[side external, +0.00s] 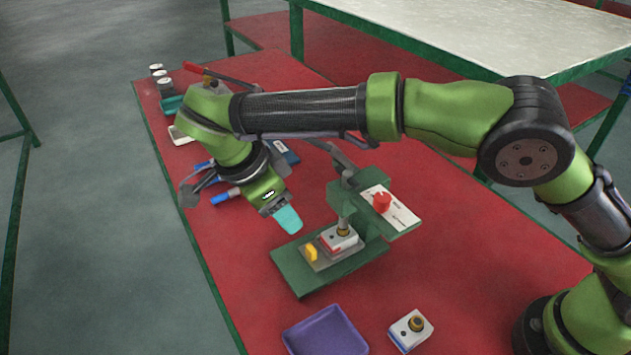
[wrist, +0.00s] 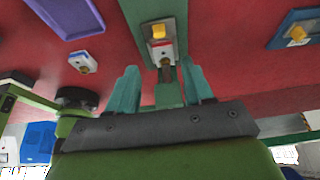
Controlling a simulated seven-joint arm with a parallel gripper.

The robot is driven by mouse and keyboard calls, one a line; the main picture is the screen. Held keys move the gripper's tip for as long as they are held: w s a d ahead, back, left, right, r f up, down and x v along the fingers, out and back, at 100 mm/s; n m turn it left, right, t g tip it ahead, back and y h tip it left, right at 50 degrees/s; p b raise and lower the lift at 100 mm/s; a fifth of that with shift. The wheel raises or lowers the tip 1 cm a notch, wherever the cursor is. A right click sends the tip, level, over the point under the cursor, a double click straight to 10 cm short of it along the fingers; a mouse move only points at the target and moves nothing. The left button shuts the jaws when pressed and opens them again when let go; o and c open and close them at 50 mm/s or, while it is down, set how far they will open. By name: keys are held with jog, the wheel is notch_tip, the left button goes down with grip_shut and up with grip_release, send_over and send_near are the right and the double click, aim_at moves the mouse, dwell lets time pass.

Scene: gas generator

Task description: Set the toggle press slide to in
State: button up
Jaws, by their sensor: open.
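The green toggle press (side external: 302,280) stands on the red table, its lever reaching up toward the back left. Its slide is a grey plate with a yellow knob (side external: 311,254) at the front end. A white and red block (side external: 338,238) sits on the plate, below the press's ram. In the wrist view the yellow knob (wrist: 158,31) and the block (wrist: 165,49) show beyond my fingers. My gripper (side external: 288,219) is open and empty, above and to the left of the knob, apart from it. One finger mostly hides the other in the side view.
A red knob (side external: 382,202) sits on a white panel at the press's right. A purple tray (side external: 325,332) and a loose white block (side external: 410,330) lie in front. Blue-handled items (side external: 226,196) lie behind my gripper.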

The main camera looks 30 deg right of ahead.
jog(key=shift+v, duration=1.5)
jog(key=shift+d, duration=0.1)
jog(key=s+d+r+n+y, duration=0.1)
jog(key=d+r+n+y, duration=0.15)
jog(key=d, duration=0.35)
jog(key=s+d+r+n+t+y, duration=0.1)
jog(key=d+r+n, duration=0.1)
jog(key=d+r, duration=0.35)
jog(key=s+d+r+n+y, duration=0.1)
jog(key=d+r+n+y, duration=0.15)
jog(key=d, duration=0.45)
jog(key=s+d+f+n+t, duration=0.4)
jog(key=s+d+n+t, duration=0.2)
jog(key=s+d, duration=0.4)
jog(key=shift+s+f+n+y, duration=0.25)
jog(key=shift+s+n, duration=0.25)
jog(key=shift+s, duration=0.7)
